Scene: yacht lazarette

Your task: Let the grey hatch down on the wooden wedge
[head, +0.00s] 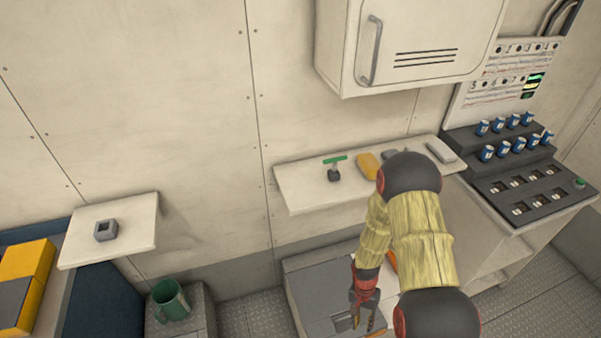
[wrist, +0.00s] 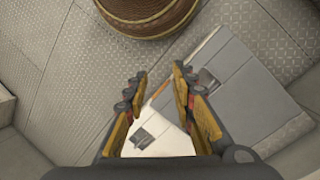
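The grey hatch (head: 318,283) is the flat panel at the lower middle of the head view, with a small recess (head: 344,322) near its front. Whether it is raised or flat is hard to tell. Grey panels with a dark recess also show in the wrist view (wrist: 222,88). My gripper (head: 367,318) hangs above the hatch's right part. In the wrist view its two fingers (wrist: 160,75) stand apart with nothing held between them. A thin orange-brown strip (wrist: 160,88) shows beyond the fingertips; I cannot tell whether it is the wooden wedge. My arm hides part of the hatch.
A cabinet (head: 410,45) hangs above. A control console (head: 525,190) stands right. A round brown ribbed thing (wrist: 148,18) tops the wrist view.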

